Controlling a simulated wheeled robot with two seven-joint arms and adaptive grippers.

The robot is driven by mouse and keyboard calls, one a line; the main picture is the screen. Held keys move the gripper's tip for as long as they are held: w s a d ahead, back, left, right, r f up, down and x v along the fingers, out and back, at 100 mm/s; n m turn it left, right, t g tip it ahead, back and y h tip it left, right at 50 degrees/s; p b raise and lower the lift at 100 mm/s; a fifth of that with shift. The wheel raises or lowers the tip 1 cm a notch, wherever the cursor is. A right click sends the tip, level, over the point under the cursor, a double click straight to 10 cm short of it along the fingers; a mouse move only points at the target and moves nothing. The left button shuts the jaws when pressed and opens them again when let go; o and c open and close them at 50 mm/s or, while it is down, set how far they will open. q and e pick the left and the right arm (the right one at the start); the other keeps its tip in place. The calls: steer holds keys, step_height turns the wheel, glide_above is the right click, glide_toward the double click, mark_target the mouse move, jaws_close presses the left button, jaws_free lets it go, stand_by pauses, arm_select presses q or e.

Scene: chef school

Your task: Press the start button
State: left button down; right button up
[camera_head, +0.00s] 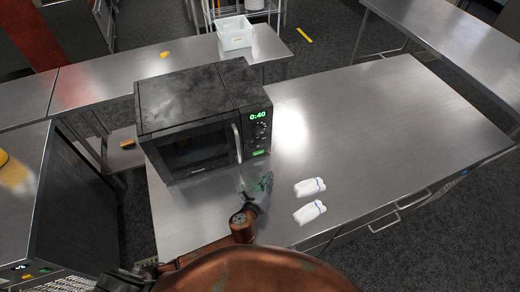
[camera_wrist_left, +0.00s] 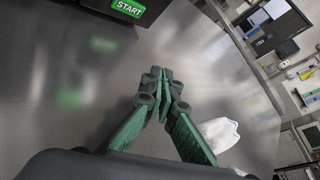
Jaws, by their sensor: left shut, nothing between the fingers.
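A black microwave (camera_head: 205,110) stands on the steel table, its door shut, with a green 0:40 on its display (camera_head: 258,115). Its green start button (camera_head: 258,152) is at the bottom of the control panel. In the left wrist view the start button (camera_wrist_left: 129,8), labelled START, shows at the top edge. My left gripper (camera_head: 266,180) is low over the table in front of the panel, apart from the button. In the left wrist view its green fingers (camera_wrist_left: 162,78) are closed together with nothing between them. My right gripper is not seen.
Two white bundles (camera_head: 310,187) (camera_head: 310,212) lie on the table just right of my left gripper; one also shows in the wrist view (camera_wrist_left: 218,133). The steel table (camera_head: 385,125) is clear farther right. A white bin (camera_head: 234,35) stands on the counter behind.

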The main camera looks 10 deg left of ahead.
arm_select(q)
steer(key=b, duration=0.2)
glide_toward(264, 152)
steer(key=w+d+f, duration=0.2)
steer(key=w, duration=0.1)
steer(key=shift+f, duration=0.35)
steer(key=shift+w+a, duration=0.5)
steer(key=shift+w, duration=0.1)
steer(key=shift+w+r+p, duration=0.1)
steer(key=shift+p, duration=0.25)
stand_by(0.4)
steer(key=shift+w+a, duration=0.2)
